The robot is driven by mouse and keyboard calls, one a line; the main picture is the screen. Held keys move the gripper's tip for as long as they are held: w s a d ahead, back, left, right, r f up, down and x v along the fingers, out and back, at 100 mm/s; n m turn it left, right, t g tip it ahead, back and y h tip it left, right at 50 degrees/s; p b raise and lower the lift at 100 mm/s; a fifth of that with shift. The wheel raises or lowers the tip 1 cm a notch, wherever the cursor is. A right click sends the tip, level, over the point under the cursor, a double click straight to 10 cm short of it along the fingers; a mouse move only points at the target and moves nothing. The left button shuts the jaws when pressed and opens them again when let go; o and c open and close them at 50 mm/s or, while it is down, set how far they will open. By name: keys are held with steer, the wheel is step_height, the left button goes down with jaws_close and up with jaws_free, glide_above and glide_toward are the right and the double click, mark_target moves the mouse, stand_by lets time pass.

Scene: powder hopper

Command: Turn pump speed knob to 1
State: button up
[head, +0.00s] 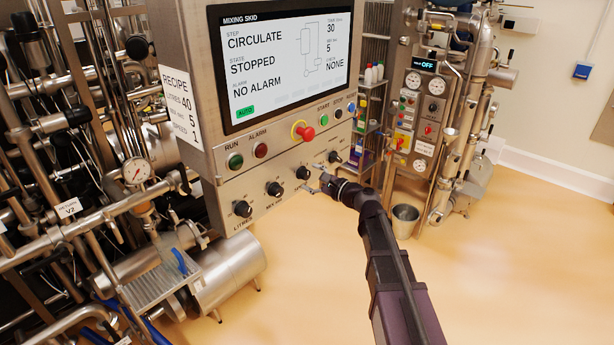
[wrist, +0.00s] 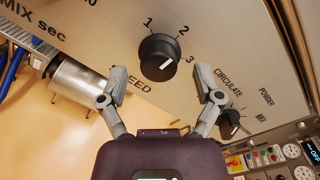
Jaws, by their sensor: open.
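The pump speed knob (wrist: 157,52) is black and round, with a white pointer mark on its face. In the head view the knob (head: 302,172) is on the lower panel row. My gripper (wrist: 160,80) is open, with one finger on each side of the knob and below its middle; no contact is seen. In the head view my gripper (head: 315,179) is close to the panel beside the knob.
The circulate/powder knob (wrist: 231,120) is close to the right finger. The mix sec knob (head: 273,188) and litres knob (head: 242,208) are to the left. The screen (head: 280,60) reads STOPPED. The recipe label (head: 181,106) reads speed 1. Open floor lies below.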

steer(key=shift+x, duration=0.8)
steer(key=c, duration=1.1)
steer(key=shift+c, duration=0.2)
steer(key=shift+n, duration=0.4)
steer(key=n, duration=0.5)
steer(key=shift+r+p, duration=0.1)
steer(key=shift+p, duration=0.25)
steer(key=n, duration=0.5)
steer(key=shift+n+h, duration=0.3)
steer(key=shift+n, duration=0.1)
